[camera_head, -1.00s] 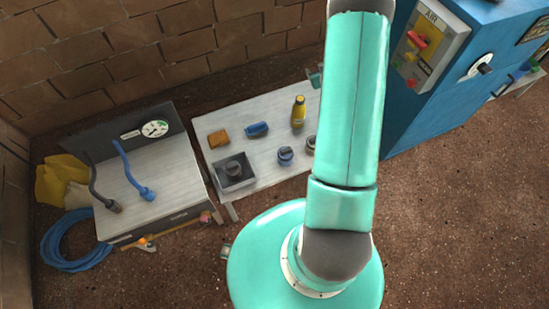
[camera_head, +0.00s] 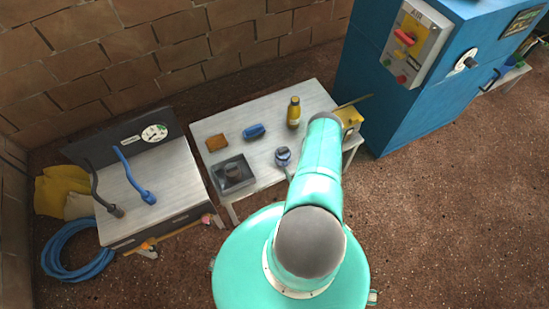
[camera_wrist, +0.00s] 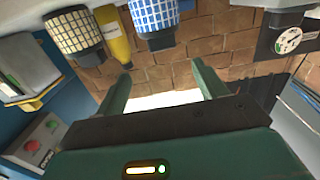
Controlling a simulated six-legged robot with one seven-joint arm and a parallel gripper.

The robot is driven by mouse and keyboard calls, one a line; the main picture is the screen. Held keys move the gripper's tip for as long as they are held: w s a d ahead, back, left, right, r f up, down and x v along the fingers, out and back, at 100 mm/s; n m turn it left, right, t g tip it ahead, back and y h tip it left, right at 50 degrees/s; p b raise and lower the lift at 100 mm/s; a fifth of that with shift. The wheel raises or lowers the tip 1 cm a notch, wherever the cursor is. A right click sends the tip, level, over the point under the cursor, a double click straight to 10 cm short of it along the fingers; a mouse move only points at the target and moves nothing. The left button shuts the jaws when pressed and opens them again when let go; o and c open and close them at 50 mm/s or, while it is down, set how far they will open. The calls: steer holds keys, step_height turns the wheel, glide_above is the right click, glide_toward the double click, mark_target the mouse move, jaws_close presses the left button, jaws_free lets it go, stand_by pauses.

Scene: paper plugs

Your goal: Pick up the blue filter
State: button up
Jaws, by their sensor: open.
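In the head view my arm hides the gripper.
A yellow bottle (camera_head: 294,112) stands behind the filter. A cream mesh filter (camera_wrist: 73,31) is in the wrist view. A grey tray (camera_head: 249,186), an orange block (camera_head: 217,141) and a blue item (camera_head: 254,131) are on the table (camera_head: 228,125). A blue cabinet (camera_head: 385,110) stands right.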

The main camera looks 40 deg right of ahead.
mark_target(285, 151)
steer(key=x, duration=0.7)
steer(key=shift+w+f, duration=0.2)
steer(key=shift+w, duration=0.15)
steer(key=shift+r+x, duration=0.15)
steer(key=shift+x, duration=1.2)
steer(key=shift+r+x, duration=0.1)
steer(key=shift+x, duration=1.25)
steer(key=shift+a, duration=0.1)
steer(key=c, duration=1.4)
